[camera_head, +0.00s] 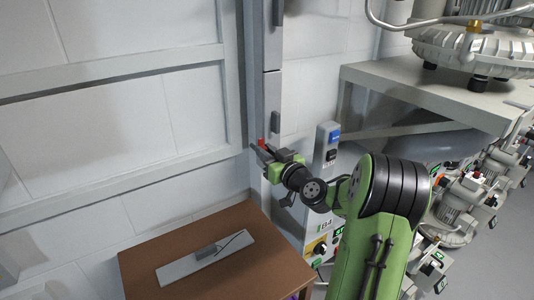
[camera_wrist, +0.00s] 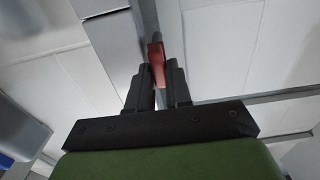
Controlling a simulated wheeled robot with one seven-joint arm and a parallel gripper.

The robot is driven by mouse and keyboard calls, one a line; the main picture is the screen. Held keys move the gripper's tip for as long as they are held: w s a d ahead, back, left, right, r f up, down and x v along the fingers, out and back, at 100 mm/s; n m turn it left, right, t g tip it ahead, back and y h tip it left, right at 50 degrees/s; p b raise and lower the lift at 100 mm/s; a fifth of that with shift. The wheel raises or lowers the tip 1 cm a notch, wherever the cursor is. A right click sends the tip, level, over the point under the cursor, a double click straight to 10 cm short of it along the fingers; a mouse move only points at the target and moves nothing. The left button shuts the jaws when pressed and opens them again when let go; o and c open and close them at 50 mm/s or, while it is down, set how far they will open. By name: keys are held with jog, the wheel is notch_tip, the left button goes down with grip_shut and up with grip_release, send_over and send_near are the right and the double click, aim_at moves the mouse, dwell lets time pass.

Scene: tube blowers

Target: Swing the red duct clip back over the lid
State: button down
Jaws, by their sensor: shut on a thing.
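The red duct clip (camera_wrist: 157,62) sits between the two dark fingers of my gripper (camera_wrist: 159,80) in the wrist view. Its upper end shows just beyond the fingertips, beside a grey vertical post. In the head view the red clip (camera_head: 261,142) is a small spot at the tip of my gripper (camera_head: 262,152), against the grey duct (camera_head: 272,100) on the wall. My gripper is shut on the clip. Much of the clip is hidden by the fingers. I cannot clearly tell which duct segment is the lid or whether the clip lies over it.
A brown table (camera_head: 215,255) with a grey flat piece (camera_head: 205,262) stands below my gripper. A grey control box (camera_head: 326,145) is to the right of it. A shelf (camera_head: 440,90) carries a large blower, with several more machines below. A grey frame crosses the left wall.

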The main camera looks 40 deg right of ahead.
jog(key=shift+d+f+m+p, duration=0.35)
jog(key=shift+m+p, duration=0.2)
jog(key=shift+m, duration=2.45)
jog(key=shift+d+f+m+p, duration=0.35)
jog(key=shift+m+p, duration=0.25)
jog(key=shift+m, duration=2.4)
jog(key=shift+d+f+m+p, duration=0.35)
jog(key=shift+m+p, duration=0.2)
jog(key=shift+m, duration=2.45)
jog(key=shift+a, duration=0.1)
jog(key=c, duration=1.1)
grip_release()
jog(key=s, duration=0.5)
jog(key=s+b, duration=0.1)
jog(key=s, duration=0.4)
jog(key=s+a, duration=0.1)
jog(key=s, duration=0.5)
jog(key=shift+b, duration=0.4)
